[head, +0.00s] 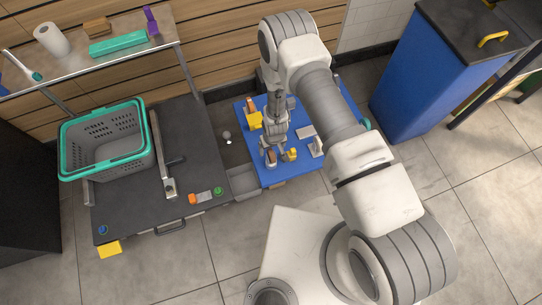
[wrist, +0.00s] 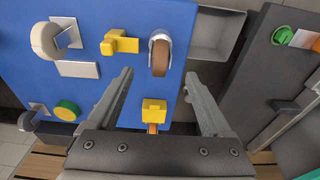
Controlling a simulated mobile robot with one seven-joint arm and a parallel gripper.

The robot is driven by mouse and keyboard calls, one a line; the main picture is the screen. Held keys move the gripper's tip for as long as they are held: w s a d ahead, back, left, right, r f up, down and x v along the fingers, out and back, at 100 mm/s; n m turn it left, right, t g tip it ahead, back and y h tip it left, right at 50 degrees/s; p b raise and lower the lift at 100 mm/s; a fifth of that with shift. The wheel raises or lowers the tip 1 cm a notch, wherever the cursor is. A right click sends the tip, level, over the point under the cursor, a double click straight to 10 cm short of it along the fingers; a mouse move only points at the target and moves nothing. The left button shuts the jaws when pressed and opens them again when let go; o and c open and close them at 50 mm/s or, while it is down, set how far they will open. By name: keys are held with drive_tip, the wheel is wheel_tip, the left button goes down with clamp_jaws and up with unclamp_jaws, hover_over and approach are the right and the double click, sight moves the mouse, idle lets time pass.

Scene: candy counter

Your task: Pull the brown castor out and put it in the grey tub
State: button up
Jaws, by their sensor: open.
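The brown castor (wrist: 160,57) stands out from the blue board in the wrist view, a brown wheel in a grey fork. It shows small and partly hidden by my gripper in the head view (head: 270,157). My gripper (wrist: 160,76) is open and empty, its fingers apart on either side of the castor's line in the wrist picture. In the head view my gripper (head: 276,143) is over the board close to the castor; whether it touches is not clear. The grey tub (wrist: 218,36) is beside the board, empty as far as visible; it also shows in the head view (head: 243,182).
A dark counter (head: 150,205) with a teal-rimmed basket (head: 105,140) stands left of the tub.

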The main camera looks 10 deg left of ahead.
sight(271, 155)
drive_tip(key=f+b, duration=0.1)
drive_tip(key=f, duration=0.1)
drive_tip(key=f+b, duration=0.1)
drive_tip(key=f, duration=0.2)
drive_tip(key=w+f, duration=0.1)
drive_tip(key=f, duration=0.2)
drive_tip(key=shift+a+f+b, duration=0.25)
drive_tip(key=shift+a+b, duration=0.05)
drive_tip(key=shift+b, duration=0.1)
clamp_jaws()
